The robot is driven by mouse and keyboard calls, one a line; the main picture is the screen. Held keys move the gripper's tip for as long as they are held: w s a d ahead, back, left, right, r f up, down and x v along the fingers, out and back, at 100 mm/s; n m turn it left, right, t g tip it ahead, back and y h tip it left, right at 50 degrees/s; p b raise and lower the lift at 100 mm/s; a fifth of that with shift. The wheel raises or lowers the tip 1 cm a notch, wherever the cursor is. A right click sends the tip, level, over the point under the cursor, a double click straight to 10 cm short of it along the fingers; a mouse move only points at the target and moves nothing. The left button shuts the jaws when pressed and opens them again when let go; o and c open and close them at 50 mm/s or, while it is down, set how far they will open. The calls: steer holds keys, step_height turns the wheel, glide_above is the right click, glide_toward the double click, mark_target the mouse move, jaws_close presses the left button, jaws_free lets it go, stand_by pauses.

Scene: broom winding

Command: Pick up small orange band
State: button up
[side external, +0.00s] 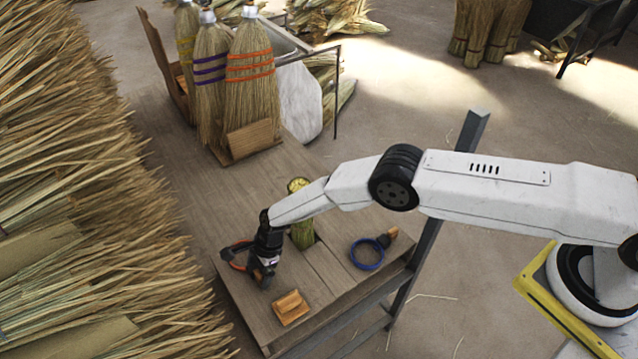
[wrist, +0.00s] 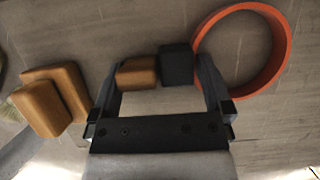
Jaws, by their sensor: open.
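The orange band (wrist: 282,60) is a ring lying on the wooden bench, with a dark clasp (wrist: 177,64) and a small wooden tab (wrist: 137,73) at one side. In the side view the orange band (side external: 237,266) is partly hidden by my gripper (side external: 250,268). My gripper (wrist: 160,68) is open and low over the bench. In the wrist view its fingers stand on either side of the clasp and tab, with the ring beyond the right finger. I cannot tell whether either finger touches them.
A wooden block (side external: 291,307) sits near the bench's front edge; it also shows in the wrist view (wrist: 50,98). A blue band (side external: 367,255) lies to the right. A green bundle (side external: 302,234) stands behind my gripper. Brooms (side external: 250,95) stand at the back; straw fills the left.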

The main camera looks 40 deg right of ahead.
steer(key=c, duration=1)
steer(key=shift+r, duration=0.2)
steer(key=shift+r, duration=1.45)
steer(key=shift+s+d+r, duration=0.3)
steer(key=shift+s+r, duration=0.25)
steer(key=shift+r, duration=0.25)
steer(key=s+d+r, duration=0.6)
steer(key=s+r, duration=0.2)
steer(key=s, duration=0.3)
